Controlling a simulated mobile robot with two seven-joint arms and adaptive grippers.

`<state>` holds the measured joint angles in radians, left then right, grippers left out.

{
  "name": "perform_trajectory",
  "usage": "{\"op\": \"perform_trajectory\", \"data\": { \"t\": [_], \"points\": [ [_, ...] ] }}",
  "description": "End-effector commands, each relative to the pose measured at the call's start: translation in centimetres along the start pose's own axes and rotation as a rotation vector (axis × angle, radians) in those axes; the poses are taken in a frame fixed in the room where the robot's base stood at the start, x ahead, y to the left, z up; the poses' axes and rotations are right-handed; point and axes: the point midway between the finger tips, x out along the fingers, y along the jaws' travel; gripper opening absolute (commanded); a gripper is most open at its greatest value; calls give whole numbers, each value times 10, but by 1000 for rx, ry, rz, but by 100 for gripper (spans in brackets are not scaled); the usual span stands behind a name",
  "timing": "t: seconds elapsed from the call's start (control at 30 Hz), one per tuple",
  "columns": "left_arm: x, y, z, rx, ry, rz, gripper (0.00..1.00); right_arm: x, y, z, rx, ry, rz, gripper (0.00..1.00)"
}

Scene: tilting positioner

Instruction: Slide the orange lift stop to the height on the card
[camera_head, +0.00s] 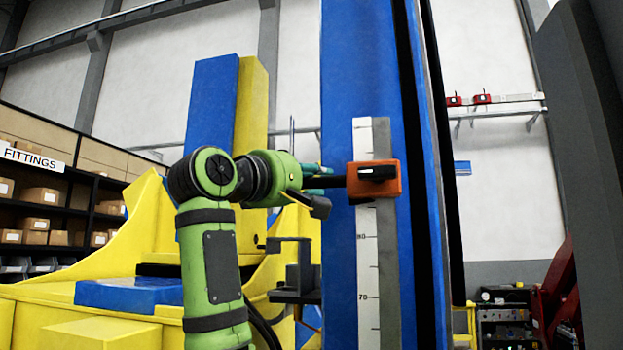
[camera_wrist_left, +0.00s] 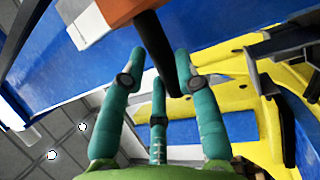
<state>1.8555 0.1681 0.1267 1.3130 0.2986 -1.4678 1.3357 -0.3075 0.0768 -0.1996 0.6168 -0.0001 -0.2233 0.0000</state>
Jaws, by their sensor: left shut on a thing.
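The orange lift stop (camera_head: 391,186) sits on the scale strip (camera_head: 367,255) of the blue column (camera_head: 340,90). It covers part of the scale above the 80 mark; 70 is lower. A dark handle (camera_head: 340,182) sticks out to its left. My left gripper (camera_head: 318,180) is shut on this handle with its teal fingers. In the left wrist view the fingers (camera_wrist_left: 158,68) stand around the dark handle (camera_wrist_left: 155,45), and the orange stop (camera_wrist_left: 118,10) shows at the top edge. I see no card with a height. My right gripper is not in view.
A yellow and blue machine (camera_head: 90,300) stands behind my left arm. A dark bracket (camera_head: 293,285) is below the gripper. Shelves with boxes (camera_head: 40,195) are at the left. A dark grey upright (camera_head: 580,150) stands at the right. The strip below the stop looks clear.

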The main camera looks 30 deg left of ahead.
Motion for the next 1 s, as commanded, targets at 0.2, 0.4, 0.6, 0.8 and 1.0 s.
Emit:
{"op": "perform_trajectory", "data": {
  "t": [0.2,0.4,0.6,0.8,1.0],
  "points": [
    [-1,-2,-1,-8,4,8,0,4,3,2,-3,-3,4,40],
    [-4,-22,0,-9,5,4,0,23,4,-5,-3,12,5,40],
    [-10,-62,3,-10,5,0,0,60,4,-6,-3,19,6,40],
    [-19,-113,7,-10,2,-3,0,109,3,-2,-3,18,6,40],
    [-28,-165,11,-11,3,-4,0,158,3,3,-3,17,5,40]
  ]
}}
